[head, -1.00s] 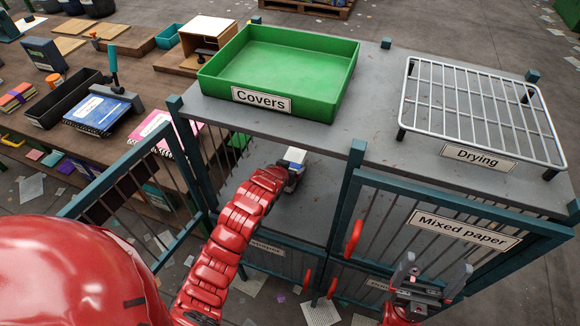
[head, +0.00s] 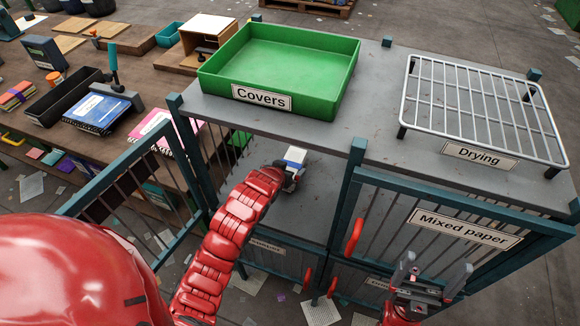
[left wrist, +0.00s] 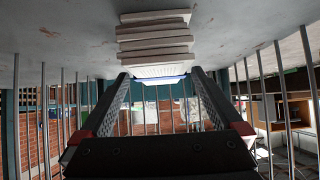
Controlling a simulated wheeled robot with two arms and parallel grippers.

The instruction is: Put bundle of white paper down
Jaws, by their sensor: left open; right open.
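In the left wrist view, which looks upside down, several pale flat bundles are stacked (left wrist: 155,38) against the grey surface. The one at the stack's end nearest my fingers, a bundle of white paper (left wrist: 160,71) with a bluish tint, lies between or just beyond the fingertips. My left gripper (left wrist: 159,78) is open, one finger toward each side of it; contact cannot be told. My right gripper (head: 432,272) is open and empty before the mixed paper door (head: 470,232).
A green covers tray (head: 285,75) and a drying rack (head: 480,112) stand on the grey top (head: 375,85) above the bay. An open barred door (head: 125,185) is left of my arm. Vertical bars flank the left gripper. A cluttered workbench (head: 130,50) is at left.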

